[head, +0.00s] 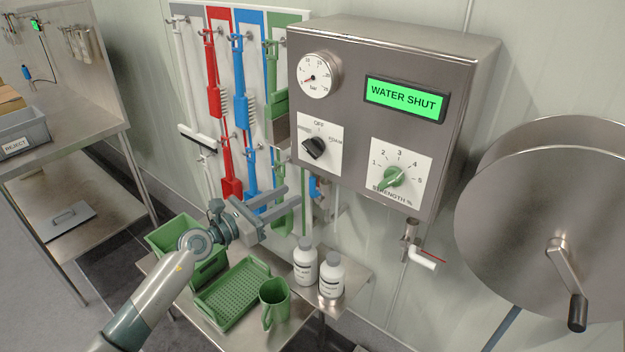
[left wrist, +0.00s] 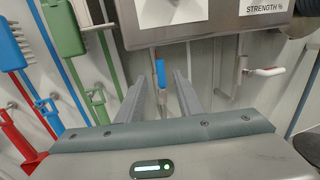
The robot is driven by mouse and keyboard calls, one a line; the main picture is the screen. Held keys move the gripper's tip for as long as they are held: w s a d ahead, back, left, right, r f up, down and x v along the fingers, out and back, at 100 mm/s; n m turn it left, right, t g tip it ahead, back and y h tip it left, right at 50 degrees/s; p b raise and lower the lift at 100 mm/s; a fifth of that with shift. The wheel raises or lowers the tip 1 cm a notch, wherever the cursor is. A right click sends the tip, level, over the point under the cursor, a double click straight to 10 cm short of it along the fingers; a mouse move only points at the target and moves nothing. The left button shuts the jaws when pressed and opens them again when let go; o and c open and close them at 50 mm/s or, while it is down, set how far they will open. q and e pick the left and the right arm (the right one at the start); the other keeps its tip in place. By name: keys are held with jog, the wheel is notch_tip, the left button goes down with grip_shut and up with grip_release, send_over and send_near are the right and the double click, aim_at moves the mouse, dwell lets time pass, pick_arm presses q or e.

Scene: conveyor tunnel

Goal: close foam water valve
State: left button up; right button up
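A valve with a blue handle (head: 313,187) sits on a pipe below the steel control box (head: 365,150), partly hidden in the head view. In the left wrist view the blue handle (left wrist: 160,73) points up and down, seemingly in line with its pipe. My left gripper (head: 293,198) is open, its fingers pointing toward the valve. In the left wrist view the handle shows in the gap between the fingers (left wrist: 158,85), beyond the tips and apparently untouched. The box's green display (head: 405,99) reads WATER SHUT. My right gripper is not in view.
A small steel table below the arm holds a green basket (head: 235,293), a green jug (head: 273,302) and two white bottles (head: 305,262). Brushes hang on the wall board at left.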

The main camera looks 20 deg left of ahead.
aim_at(310, 185)
pick_arm(q)
jog(key=p+x, duration=0.1)
jog(key=x, duration=0.8)
jog(key=shift+w+d, duration=0.15)
jog(key=shift+w, duration=0.05)
grip_shut()
